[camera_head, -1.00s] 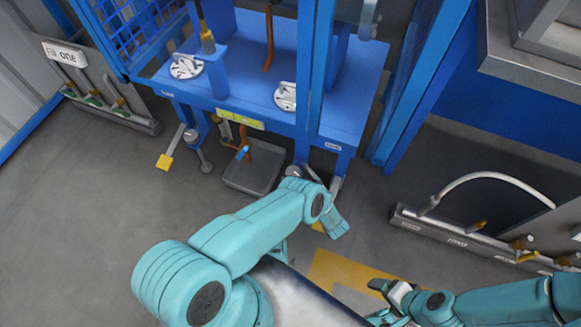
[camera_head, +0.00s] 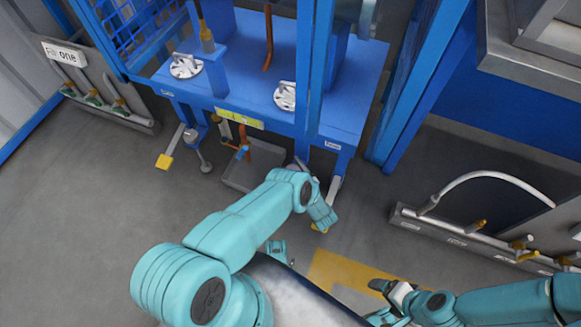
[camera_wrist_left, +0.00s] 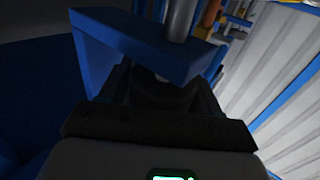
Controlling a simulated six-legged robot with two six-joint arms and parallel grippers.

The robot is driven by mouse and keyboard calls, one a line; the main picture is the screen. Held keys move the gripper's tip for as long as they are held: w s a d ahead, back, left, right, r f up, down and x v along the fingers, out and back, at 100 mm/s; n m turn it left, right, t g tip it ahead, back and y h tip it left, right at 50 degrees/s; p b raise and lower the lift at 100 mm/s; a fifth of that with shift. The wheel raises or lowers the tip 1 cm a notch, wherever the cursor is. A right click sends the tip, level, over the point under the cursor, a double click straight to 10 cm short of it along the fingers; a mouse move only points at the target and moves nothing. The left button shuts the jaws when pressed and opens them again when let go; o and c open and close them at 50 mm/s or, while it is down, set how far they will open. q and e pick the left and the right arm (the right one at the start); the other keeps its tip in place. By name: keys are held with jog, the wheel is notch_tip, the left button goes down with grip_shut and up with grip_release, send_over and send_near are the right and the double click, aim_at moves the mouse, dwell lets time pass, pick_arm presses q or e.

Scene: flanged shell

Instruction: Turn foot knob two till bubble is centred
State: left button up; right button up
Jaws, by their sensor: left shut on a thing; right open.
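The blue stand (camera_head: 345,90) has a small label (camera_head: 333,145) at its front right corner, too small to read surely. The gripped thing, apparently the foot knob, is mostly hidden between the fingers. My right gripper (camera_head: 388,300) is open and empty above the floor at lower right. I cannot make out the bubble.
Two round white fittings (camera_head: 186,66) sit on the stand. A grey tray (camera_head: 252,172) lies beneath its front edge. Another foot (camera_head: 206,166) and a yellow tab (camera_head: 164,161) are at front left. A rail with yellow handles (camera_head: 470,241) stands at right.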

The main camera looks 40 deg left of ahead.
pick_arm(q)
jog(key=shift+r+m+t+h+p, duration=0.1)
jog(key=shift+m+t+h+p, duration=0.25)
jog(key=shift+m+t+h, duration=0.55)
jog(key=shift+w+m+t, duration=0.15)
jog(key=shift+m+t, duration=0.25)
jog(key=shift+t, duration=0.4)
jog(key=o, duration=1)
jog(key=shift+c, duration=0.2)
jog(key=shift+d, duration=0.15)
jog(key=v, duration=1.6)
